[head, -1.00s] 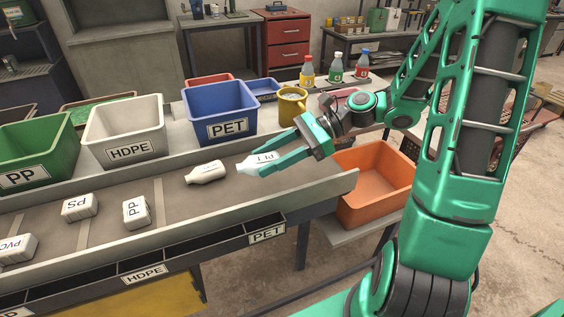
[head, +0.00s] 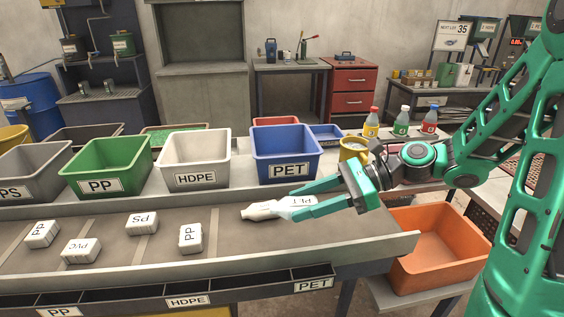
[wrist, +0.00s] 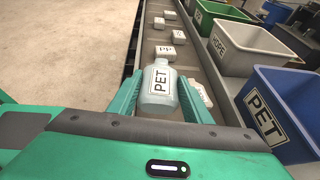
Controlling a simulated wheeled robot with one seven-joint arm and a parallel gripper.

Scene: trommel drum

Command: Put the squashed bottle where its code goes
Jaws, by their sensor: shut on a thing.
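My gripper (head: 302,204) is shut on a pale bottle (head: 297,202) with a PET label, low over the right part of the belt. In the wrist view the bottle (wrist: 160,90) lies between the two fingers, neck pointing away, PET facing up. I cannot tell whether it touches the belt. A second whitish bottle (head: 258,211) lies on the belt just left of the held one; its label is not readable. It is partly hidden behind my finger in the wrist view (wrist: 202,93). The blue PET bin (head: 287,148) stands behind the belt, just behind my gripper.
White HDPE (head: 201,180), green PP (head: 97,184) and grey PS (head: 12,190) bins stand left of the blue one. Several labelled blocks lie on the belt (head: 110,225). A yellow mug (head: 352,150) stands behind my gripper. An orange bin (head: 440,265) sits past the belt's right end.

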